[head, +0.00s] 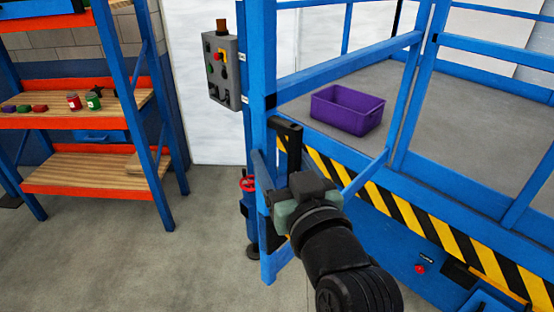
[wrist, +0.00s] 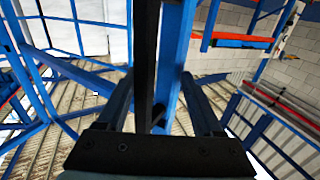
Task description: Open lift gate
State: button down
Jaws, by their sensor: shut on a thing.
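The lift gate (head: 352,67) is a blue rail frame at the near side of the lift platform. A black handle (head: 287,130) stands at its left end, by the blue post (head: 262,95). In the head view my gripper (head: 279,190) is at the lower part of this handle and its hand hides the fingers. In the wrist view a dark upright bar (wrist: 145,60) runs between the two fingers, with a blue post close beside it. My gripper (wrist: 158,85) is shut on the black handle. The exact contact is hard to see.
A purple crate (head: 346,109) sits on the platform floor behind the gate. A grey control box (head: 222,70) hangs left of the post. An orange and blue shelf (head: 75,120) with small items stands at the left. The floor (head: 150,255) between shelf and lift is clear.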

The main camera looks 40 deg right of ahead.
jog(key=shift+s+d+r+h, duration=0.15)
jog(key=shift+s+d+h, duration=0.15)
jog(key=shift+d, duration=0.15)
jog(key=c, duration=0.7)
grip_release()
jog(key=shift+c, duration=0.5)
jog(key=shift+s+a+b, duration=0.2)
jog(key=shift+s+b, duration=0.1)
jog(key=shift+s, duration=0.2)
jog(key=b+v, duration=0.1)
jog(key=v, duration=0.3)
jog(key=shift+d, duration=0.1)
jog(key=shift+s+p, duration=0.15)
jog(key=shift+p, duration=0.85)
jog(key=p, duration=0.8)
send_near(295, 167)
jog(key=shift+a, duration=0.65)
